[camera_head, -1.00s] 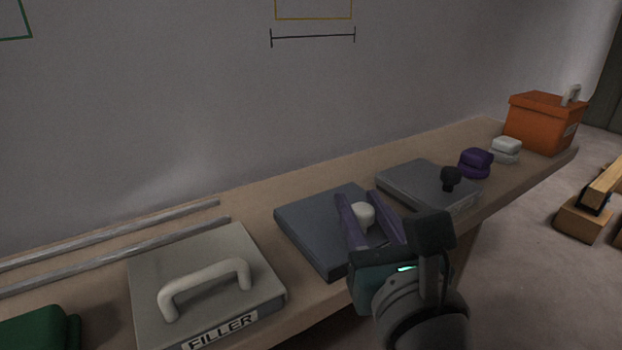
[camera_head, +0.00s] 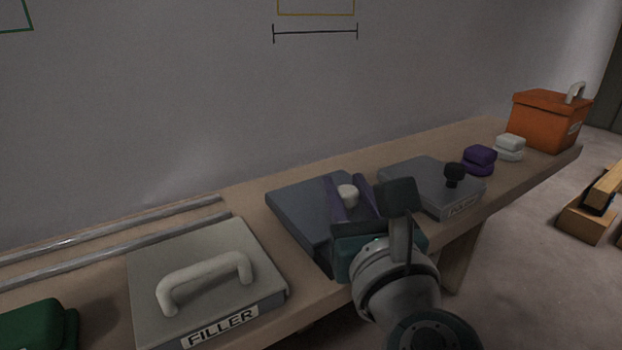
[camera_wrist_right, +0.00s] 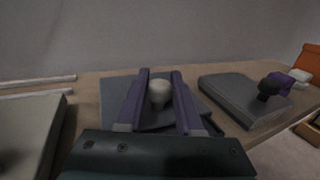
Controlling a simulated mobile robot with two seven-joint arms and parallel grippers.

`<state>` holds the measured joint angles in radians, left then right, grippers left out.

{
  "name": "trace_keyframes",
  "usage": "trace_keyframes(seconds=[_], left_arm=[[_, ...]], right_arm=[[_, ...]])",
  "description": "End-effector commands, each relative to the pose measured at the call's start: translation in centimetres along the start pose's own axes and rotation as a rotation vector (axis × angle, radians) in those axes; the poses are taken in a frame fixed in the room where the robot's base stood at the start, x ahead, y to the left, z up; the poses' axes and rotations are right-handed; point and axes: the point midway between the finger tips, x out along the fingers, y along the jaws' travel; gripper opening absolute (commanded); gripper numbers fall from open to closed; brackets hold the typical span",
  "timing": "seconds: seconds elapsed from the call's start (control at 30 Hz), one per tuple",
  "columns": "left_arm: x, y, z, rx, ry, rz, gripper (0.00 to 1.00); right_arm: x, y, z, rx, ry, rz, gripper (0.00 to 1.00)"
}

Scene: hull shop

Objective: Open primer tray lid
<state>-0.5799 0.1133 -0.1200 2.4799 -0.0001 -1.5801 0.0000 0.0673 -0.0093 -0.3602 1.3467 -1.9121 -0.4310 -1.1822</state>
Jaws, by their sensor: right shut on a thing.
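A blue-grey tray with a flat lid (camera_head: 300,208) and a pale round knob (camera_head: 348,194) sits mid-bench; its label is hidden, so I cannot read whether it is the primer tray. My right gripper (camera_head: 344,180) reaches in from the front, its purple fingers on either side of the knob and shut on it. In the right wrist view the knob (camera_wrist_right: 160,92) stands between the fingers (camera_wrist_right: 160,75), above the lid (camera_wrist_right: 115,98). The gripper hides the tray's front, and whether the lid is raised or slid is unclear. My left gripper is not in view.
A FILLER tray (camera_head: 150,265) with a bar handle stands left, and a grey tray (camera_head: 412,178) with a black knob right. Purple (camera_head: 479,160) and white (camera_head: 509,148) blocks and an orange box (camera_head: 545,120) stand farther right. Two metal rods (camera_head: 120,231) lie along the wall.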

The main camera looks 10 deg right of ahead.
Motion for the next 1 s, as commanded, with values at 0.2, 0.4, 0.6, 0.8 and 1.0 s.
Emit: trace_keyframes(seconds=[0.2, 0.4, 0.6, 0.8, 1.0], left_arm=[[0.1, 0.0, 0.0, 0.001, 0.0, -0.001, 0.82], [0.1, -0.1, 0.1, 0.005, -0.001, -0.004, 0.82], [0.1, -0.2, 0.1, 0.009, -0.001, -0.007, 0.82], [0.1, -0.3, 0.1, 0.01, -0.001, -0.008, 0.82], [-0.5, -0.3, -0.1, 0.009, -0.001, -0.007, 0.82]], right_arm=[[0.4, 0.2, -0.1, 0.0, 0.004, 0.001, 0.0], [0.4, 0.2, -0.1, 0.0, 0.004, 0.001, 0.44], [0.4, 0.2, -0.1, 0.0, 0.003, 0.0, 0.65], [0.4, 0.2, 0.0, 0.0, 0.002, 0.0, 0.65], [-1.2, 0.1, 0.1, -0.002, 0.003, 0.0, 0.65]])
